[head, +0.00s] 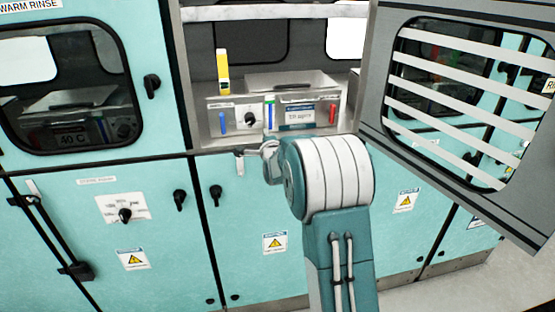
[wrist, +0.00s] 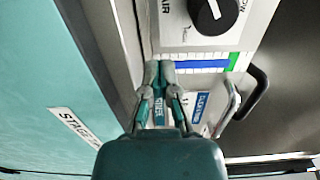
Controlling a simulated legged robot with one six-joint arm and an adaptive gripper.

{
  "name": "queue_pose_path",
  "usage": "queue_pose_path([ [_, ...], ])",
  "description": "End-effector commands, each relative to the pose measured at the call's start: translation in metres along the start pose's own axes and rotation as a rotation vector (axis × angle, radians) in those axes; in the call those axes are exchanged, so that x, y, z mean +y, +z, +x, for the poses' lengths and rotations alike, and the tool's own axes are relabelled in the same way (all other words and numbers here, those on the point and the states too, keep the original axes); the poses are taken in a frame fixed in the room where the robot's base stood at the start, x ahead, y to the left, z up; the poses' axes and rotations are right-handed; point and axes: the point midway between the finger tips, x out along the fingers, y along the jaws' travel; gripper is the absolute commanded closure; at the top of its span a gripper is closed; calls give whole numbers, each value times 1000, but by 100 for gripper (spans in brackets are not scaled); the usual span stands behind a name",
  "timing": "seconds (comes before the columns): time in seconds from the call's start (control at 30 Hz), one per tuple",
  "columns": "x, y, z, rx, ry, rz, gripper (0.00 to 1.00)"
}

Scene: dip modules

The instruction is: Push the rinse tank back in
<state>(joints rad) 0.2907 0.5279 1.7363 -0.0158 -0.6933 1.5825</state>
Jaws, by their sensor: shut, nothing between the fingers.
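The rinse tank (head: 295,95) is a grey metal box with a lidded top. It sits in the open compartment of the teal cabinet. Its front carries a label with a reading (head: 298,116), a black knob (head: 250,119), a blue handle and a red handle. I cannot tell how far it stands out. My gripper (wrist: 160,70) is shut and empty in the wrist view, fingertips close to the front panel, below a black knob (wrist: 212,14) and a blue-green strip (wrist: 200,66). Contact cannot be told. In the head view my arm hides most of the gripper.
A barred door (head: 455,110) stands open at the right of the compartment. A closed windowed door (head: 75,85) is at the left. A yellow-and-white upright piece (head: 223,72) stands at the tank's left. Teal lower cabinet doors (head: 255,215) with black latches lie below.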

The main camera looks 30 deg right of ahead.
Motion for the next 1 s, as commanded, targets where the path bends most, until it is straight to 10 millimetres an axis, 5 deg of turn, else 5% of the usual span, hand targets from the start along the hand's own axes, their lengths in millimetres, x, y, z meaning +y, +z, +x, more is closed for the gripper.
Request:
queue_pose_path([
  [0.37,0,1,-33,0,2,0,100],
  [0.73,0,1,-89,0,2,0,100],
  [1.0,1,1,-101,0,3,-1,100],
])
